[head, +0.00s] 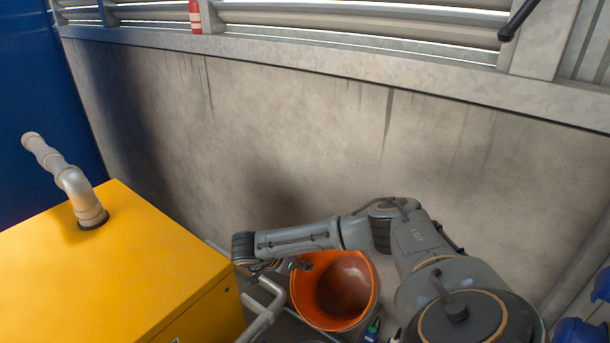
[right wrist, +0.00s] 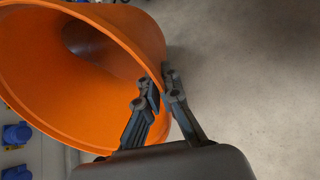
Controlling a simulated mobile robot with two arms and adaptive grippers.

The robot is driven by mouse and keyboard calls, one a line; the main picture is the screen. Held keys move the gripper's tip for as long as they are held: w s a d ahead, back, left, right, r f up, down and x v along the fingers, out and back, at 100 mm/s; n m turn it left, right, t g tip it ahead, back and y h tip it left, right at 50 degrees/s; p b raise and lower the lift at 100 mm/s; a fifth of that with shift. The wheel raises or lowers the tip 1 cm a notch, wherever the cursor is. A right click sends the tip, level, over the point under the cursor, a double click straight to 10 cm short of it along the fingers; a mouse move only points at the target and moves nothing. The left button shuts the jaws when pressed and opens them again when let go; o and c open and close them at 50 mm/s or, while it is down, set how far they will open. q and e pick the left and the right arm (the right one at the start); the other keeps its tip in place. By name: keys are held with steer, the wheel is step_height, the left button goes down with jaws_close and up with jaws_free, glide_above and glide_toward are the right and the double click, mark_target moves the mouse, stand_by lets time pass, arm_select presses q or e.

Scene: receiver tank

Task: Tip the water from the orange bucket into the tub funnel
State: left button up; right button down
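The orange bucket (head: 331,317) is at the bottom centre of the head view, its wide mouth facing up towards the camera and its inside brownish. It fills the upper left of the right wrist view (right wrist: 40,75), where its inside narrows to a darker hollow. I cannot make out water in it. My right gripper (head: 300,264) is at the bucket's upper left rim. In the right wrist view its two fingers (right wrist: 163,84) are closed on the rim, one on each side. I cannot pick out the tub funnel. My left gripper is not in view.
A yellow cabinet (head: 120,270) with a grey pipe (head: 73,183) stands at the left. A grey rail (head: 262,318) runs between cabinet and bucket. A concrete wall (head: 300,130) stands behind. A small green and blue item (head: 372,330) is beside the bucket. Blue fittings (head: 582,331) are at right.

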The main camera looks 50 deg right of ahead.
steer(key=shift+a+r+h, duration=0.1)
steer(key=shift+r+h, duration=0.35)
steer(key=shift+h, duration=0.05)
steer(key=shift+a+r+h, duration=0.65)
steer(key=shift+r+h, duration=0.1)
steer(key=shift+h, duration=0.45)
steer(key=r+h+p, duration=0.1)
steer(key=p, duration=0.2)
steer(key=shift+a+p, duration=0.4)
steer(key=shift+s+a+r+m+h+p, duration=0.1)
steer(key=shift+a+m+h+p, duration=0.25)
steer(key=shift+h+p, duration=0.6)
